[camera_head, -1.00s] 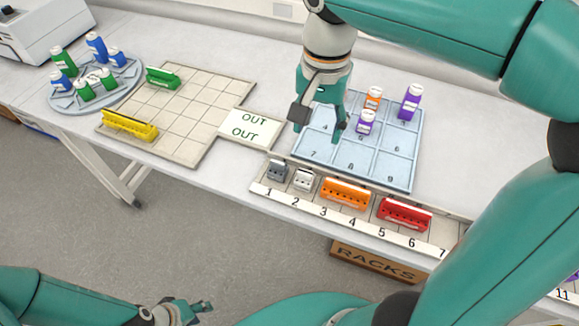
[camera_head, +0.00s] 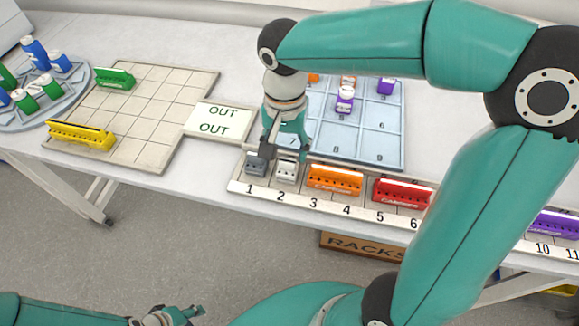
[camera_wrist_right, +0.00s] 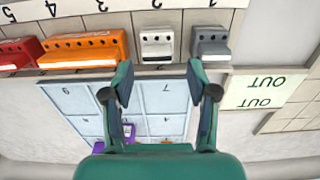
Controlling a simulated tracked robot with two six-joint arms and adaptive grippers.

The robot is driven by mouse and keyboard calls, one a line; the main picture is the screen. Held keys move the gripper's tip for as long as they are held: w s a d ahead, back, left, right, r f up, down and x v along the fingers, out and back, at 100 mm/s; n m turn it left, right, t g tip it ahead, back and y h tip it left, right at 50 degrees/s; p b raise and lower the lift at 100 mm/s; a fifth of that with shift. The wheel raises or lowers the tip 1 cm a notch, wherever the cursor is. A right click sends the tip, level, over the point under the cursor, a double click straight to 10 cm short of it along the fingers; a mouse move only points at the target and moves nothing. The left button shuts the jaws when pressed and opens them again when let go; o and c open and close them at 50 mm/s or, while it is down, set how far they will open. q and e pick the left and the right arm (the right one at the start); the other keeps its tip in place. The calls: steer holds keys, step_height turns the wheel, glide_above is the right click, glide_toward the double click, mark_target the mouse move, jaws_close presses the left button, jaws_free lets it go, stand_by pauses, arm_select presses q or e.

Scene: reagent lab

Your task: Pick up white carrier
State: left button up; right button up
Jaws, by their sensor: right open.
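The white carrier (camera_head: 287,168) is a small block with holes, standing at slot 2 of the numbered rack strip. It also shows in the right wrist view (camera_wrist_right: 157,43), just beyond my fingertips. My right gripper (camera_head: 284,153) is open and empty, pointing down at the back side of the white carrier. In the wrist view its two fingers (camera_wrist_right: 160,76) are spread, with the carrier lined up between them but not gripped. My left gripper (camera_head: 178,316) is low at the bottom left, away from the table; its jaw state is unclear.
A grey carrier (camera_head: 256,163) stands close beside the white one at slot 1. An orange carrier (camera_head: 334,180) and a red carrier (camera_head: 402,192) stand on the other side. The blue gridded tray (camera_head: 384,152) with bottles lies behind. An OUT card (camera_head: 216,120) lies left.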

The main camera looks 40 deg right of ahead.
mark_target(287, 160)
steer(key=shift+s+d+f+p, duration=0.1)
steer(key=shift+f+p, duration=0.25)
steer(key=shift+f, duration=3.2)
steer(key=c, duration=0.9)
steer(key=shift+r, duration=0.1)
